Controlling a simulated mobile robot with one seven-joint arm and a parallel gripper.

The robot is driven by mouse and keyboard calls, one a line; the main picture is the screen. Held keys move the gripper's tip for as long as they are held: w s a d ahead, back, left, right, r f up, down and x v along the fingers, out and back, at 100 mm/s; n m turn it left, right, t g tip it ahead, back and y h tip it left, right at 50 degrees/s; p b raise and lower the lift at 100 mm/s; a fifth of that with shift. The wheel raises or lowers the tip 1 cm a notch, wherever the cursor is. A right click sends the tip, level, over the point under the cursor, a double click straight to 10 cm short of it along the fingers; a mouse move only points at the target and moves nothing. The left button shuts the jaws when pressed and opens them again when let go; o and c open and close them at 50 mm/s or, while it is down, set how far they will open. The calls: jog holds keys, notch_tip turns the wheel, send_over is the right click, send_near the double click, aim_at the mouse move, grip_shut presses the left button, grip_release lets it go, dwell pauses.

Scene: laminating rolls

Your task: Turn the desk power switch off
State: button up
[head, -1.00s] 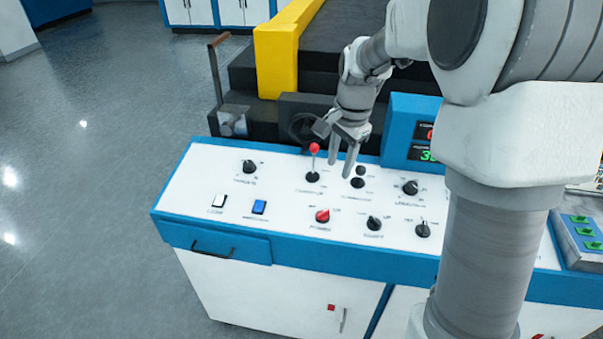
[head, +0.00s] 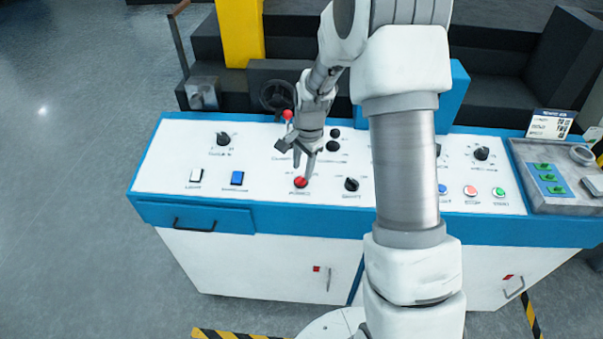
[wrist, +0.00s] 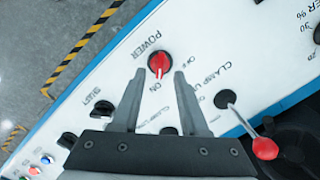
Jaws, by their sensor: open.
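The power switch is a red rotary knob (head: 300,182) on the white desk panel (head: 265,160). In the wrist view the knob (wrist: 159,63) sits by the POWER label, with ON and OFF printed beside it, and its white mark points toward ON. My gripper (head: 304,165) is open and empty, pointing down just behind and above the knob in the head view. In the wrist view my gripper's fingertips (wrist: 160,77) lie to either side of the knob's line, just short of it. I cannot tell their exact height above the panel.
A red-tipped clamp lever (wrist: 265,148) stands close to my right finger in the wrist view. A black shift knob (head: 351,185) is right of the power knob.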

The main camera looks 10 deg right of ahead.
aim_at(301, 177)
jog(key=shift+w+a+f, duration=0.1)
jog(key=shift+w+f, duration=0.05)
jog(key=shift+f, duration=0.8)
jog(key=shift+w+f, duration=0.1)
jog(key=shift+f, duration=0.8)
jog(key=shift+c, duration=0.3)
grip_shut()
